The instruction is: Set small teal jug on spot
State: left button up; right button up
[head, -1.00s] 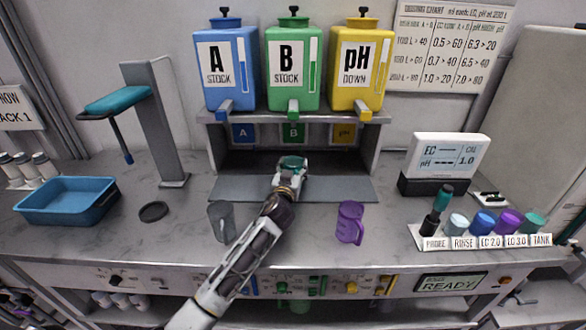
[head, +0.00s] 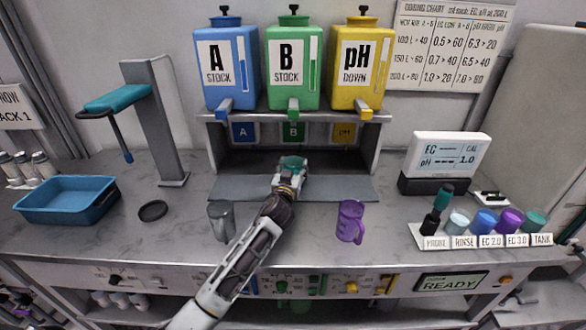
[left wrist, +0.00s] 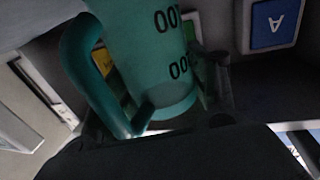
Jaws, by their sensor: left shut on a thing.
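The small teal jug (head: 293,162) is at the front of the dispenser bay, under the green B tank, mostly hidden behind my left gripper (head: 290,172). In the left wrist view the teal jug (left wrist: 148,55) fills the upper middle, with its handle on the left and black markings on its side. My left gripper is shut on it. Whether the jug touches the surface below cannot be told. Labelled squares A (head: 243,132), B (head: 292,133) and pH (head: 343,133) are on the bay's back. My right gripper is not in view.
A grey jug (head: 221,221) stands left of my forearm and a purple jug (head: 350,222) right of it. A black disc (head: 153,211) lies near a blue tray (head: 66,200). Labelled cups (head: 484,222) stand at the right. The grey mat (head: 345,189) is bare on its right.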

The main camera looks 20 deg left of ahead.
pick_arm(q)
jog(key=o, duration=1)
jog(key=shift+o, duration=0.4)
jog(key=shift+s+d+f, duration=0.1)
jog(key=shift+s, duration=1)
jog(key=s, duration=0.9)
jog(key=shift+s+d, duration=0.4)
jog(key=shift+d, duration=0.05)
